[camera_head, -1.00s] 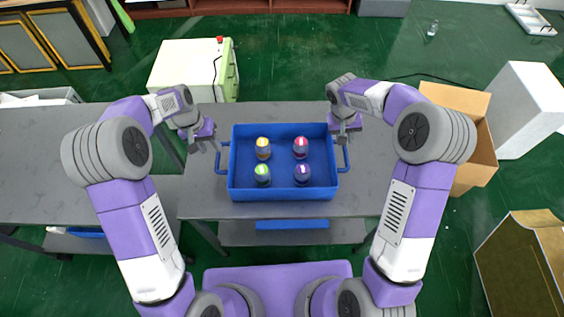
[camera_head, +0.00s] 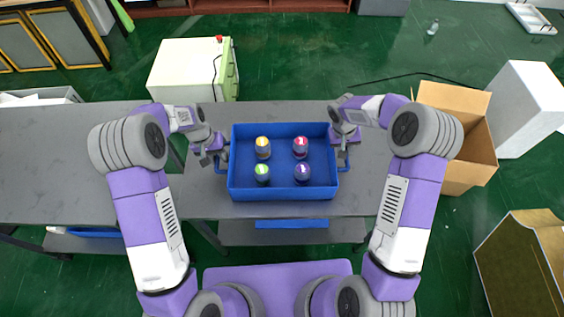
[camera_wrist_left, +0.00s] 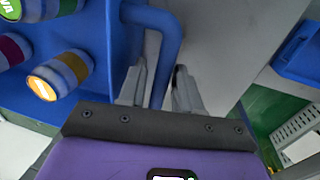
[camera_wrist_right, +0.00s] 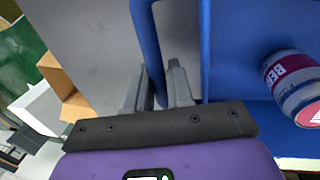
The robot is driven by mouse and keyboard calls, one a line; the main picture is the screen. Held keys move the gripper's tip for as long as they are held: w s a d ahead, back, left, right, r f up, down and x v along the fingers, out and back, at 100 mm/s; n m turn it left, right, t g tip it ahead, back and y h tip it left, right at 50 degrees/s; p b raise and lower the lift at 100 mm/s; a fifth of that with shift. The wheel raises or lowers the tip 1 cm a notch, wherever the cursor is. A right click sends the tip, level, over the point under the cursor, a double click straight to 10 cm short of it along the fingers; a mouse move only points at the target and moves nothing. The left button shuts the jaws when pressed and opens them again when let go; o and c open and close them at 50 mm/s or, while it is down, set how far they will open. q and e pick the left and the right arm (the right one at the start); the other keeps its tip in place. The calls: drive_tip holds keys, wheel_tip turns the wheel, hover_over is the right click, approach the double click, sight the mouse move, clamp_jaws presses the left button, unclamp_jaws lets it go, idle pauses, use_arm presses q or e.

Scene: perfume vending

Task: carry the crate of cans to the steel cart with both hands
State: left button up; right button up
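The blue crate (camera_head: 240,191) stands level on the grey table (camera_head: 205,203) in the head view. It holds several cans, with yellow (camera_head: 263,148), red (camera_head: 300,148), green (camera_head: 262,173) and purple (camera_head: 303,173) tops. My left gripper (camera_head: 218,158) is at the crate's left handle; in the left wrist view its fingers (camera_wrist_left: 160,88) stand apart on either side of the blue bar (camera_wrist_left: 168,45). My right gripper (camera_head: 345,150) is at the right handle; in the right wrist view its fingers (camera_wrist_right: 158,85) straddle the bar (camera_wrist_right: 147,40) closely, and whether they grip it is unclear.
A second grey table (camera_head: 50,170) adjoins on the left. A white cabinet (camera_head: 185,70) stands behind. Open cardboard boxes (camera_head: 470,140) and a white block (camera_head: 530,105) stand to the right. Green floor is free between the table and the right-hand boxes.

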use_arm(q)
drive_tip(key=shift+c, duration=1.1)
use_arm(e)
drive_tip(key=shift+c, duration=1.1)
use_arm(q)
clamp_jaws()
use_arm(e)
clamp_jaws()
use_arm(q)
drive_tip(key=shift+r, duration=0.15)
use_arm(e)
drive_tip(key=shift+r, duration=0.15)
